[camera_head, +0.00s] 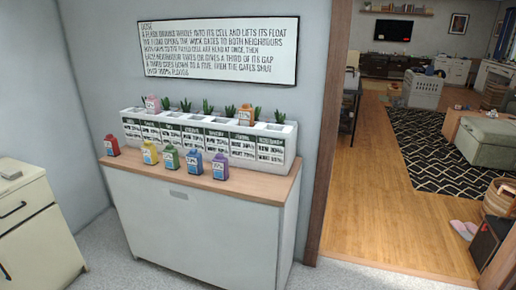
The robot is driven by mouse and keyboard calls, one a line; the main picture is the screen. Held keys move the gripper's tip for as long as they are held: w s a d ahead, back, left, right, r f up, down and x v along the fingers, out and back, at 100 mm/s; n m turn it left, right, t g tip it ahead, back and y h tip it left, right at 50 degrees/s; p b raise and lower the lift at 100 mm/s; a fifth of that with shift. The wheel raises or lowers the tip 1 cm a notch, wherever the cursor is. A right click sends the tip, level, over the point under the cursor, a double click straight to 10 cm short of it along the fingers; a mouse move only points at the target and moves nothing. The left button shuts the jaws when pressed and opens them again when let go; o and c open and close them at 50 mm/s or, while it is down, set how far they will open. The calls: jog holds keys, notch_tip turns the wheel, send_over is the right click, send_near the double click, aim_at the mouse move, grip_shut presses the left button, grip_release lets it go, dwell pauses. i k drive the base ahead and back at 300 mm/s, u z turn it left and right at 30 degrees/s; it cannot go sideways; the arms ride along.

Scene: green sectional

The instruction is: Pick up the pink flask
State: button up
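The pink flask (152,104) stands upright at the top of the long white rack (285,130), near its left end. Its lower part is hidden by the rack front. An orange flask (245,114) stands in the same rack, right of the middle. My gripper is not in view.
Red (111,145), yellow (149,153), green (170,157), blue (194,161) and purple (220,166) flasks stand along the front of the wooden-topped cabinet (262,190). A drawer unit (38,225) stands left. Carpet is clear between them.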

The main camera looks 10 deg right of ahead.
aim_at(153, 105)
jog(key=u, duration=0.15)
jog(key=i, duration=0.95)
jog(key=z, duration=0.05)
